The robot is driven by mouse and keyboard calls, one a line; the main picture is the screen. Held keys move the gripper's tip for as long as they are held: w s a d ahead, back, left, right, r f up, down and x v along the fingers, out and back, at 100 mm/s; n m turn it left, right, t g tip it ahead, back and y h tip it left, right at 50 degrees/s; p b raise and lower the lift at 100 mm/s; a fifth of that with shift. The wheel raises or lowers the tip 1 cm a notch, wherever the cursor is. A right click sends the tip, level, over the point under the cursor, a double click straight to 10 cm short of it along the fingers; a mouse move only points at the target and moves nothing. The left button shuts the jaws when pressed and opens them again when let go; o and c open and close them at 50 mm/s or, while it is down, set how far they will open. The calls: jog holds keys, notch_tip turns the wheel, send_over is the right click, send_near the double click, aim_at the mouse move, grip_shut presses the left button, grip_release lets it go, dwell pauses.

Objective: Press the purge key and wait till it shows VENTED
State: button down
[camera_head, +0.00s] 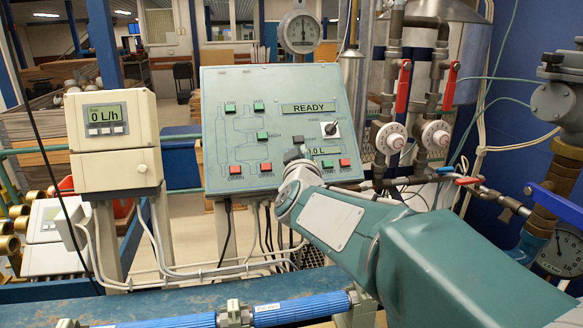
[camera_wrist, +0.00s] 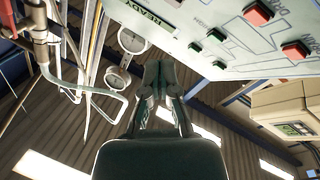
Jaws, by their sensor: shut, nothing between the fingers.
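The teal control panel (camera_head: 290,88) stands in the middle of the head view. Its upper display (camera_head: 307,107) reads READY; it shows partly, upside down, in the wrist view (camera_wrist: 147,14). My gripper (camera_head: 297,148) is in front of the panel's lower right part, beside the lower display (camera_head: 323,151). In the wrist view my gripper (camera_wrist: 165,73) has its fingers together and empty. I cannot tell whether it touches the panel.
A cream meter box (camera_head: 115,140) reading 0 L/h stands left of the panel. Pipes with red lever valves (camera_head: 403,86) stand close on the right, and a round gauge (camera_head: 301,32) is above. A blue pipe (camera_head: 300,308) runs along the bench in front.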

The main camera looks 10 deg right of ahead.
jog(key=w+f, duration=0.6)
jog(key=shift+w, duration=0.3)
dwell(1.4)
jog(key=shift+w+f, duration=0.15)
jog(key=shift+w, duration=0.1)
jog(key=shift+w+f, duration=0.25)
jog(key=shift+w, duration=0.05)
dwell(0.8)
jog(key=shift+s+r, duration=0.55)
jog(key=shift+s, duration=0.05)
dwell(0.3)
jog(key=shift+s+r, duration=1.65)
jog(key=shift+s, duration=0.25)
jog(key=shift+r, duration=0.1)
